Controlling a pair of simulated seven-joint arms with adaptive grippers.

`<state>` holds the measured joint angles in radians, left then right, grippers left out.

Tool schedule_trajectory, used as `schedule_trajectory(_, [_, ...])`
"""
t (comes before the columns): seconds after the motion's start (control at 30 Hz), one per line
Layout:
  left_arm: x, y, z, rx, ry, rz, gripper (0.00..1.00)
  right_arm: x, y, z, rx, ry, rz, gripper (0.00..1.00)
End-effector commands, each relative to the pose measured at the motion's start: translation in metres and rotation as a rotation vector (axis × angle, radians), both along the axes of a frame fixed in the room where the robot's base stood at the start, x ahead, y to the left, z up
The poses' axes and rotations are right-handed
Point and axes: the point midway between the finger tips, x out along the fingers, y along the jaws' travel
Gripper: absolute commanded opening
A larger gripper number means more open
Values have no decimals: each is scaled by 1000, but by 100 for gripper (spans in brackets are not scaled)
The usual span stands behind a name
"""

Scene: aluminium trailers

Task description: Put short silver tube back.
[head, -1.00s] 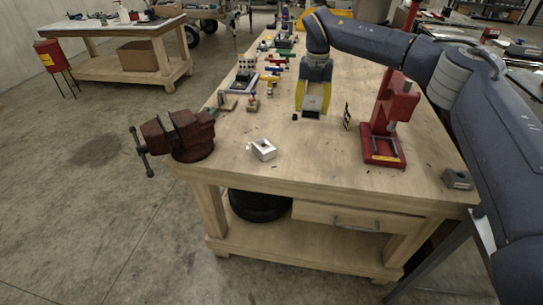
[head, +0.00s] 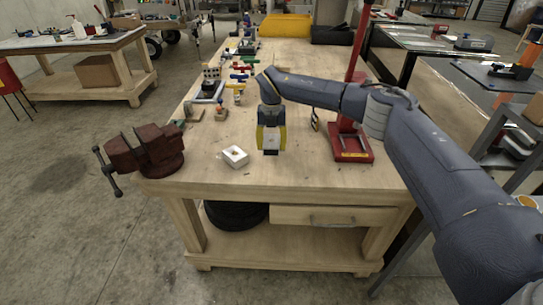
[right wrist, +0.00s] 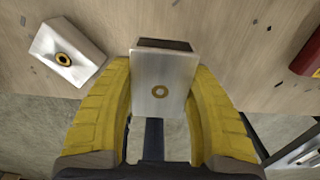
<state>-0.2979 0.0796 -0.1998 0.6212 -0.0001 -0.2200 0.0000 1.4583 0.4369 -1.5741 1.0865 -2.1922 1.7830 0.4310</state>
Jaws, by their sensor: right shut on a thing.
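My right gripper (head: 270,148) points down over the front part of the workbench. The tube also shows between the fingers in the head view (head: 271,142). A similar silver block (head: 234,156) with a hole rests on the bench to the left of the gripper, apart from it; it also shows in the right wrist view (right wrist: 66,56). My left gripper is not in view.
A rusty vise (head: 145,152) sits at the bench's left front corner. A red press (head: 352,140) stands to the right of the gripper. Several small colored parts (head: 238,75) lie along the left back.

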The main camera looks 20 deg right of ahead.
Motion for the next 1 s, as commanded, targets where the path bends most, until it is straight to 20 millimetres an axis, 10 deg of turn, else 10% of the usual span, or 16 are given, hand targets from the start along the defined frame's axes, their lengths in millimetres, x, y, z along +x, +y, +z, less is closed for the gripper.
schedule_trajectory(1.0, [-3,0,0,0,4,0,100,0,0,-56,0,-1,-1,18])
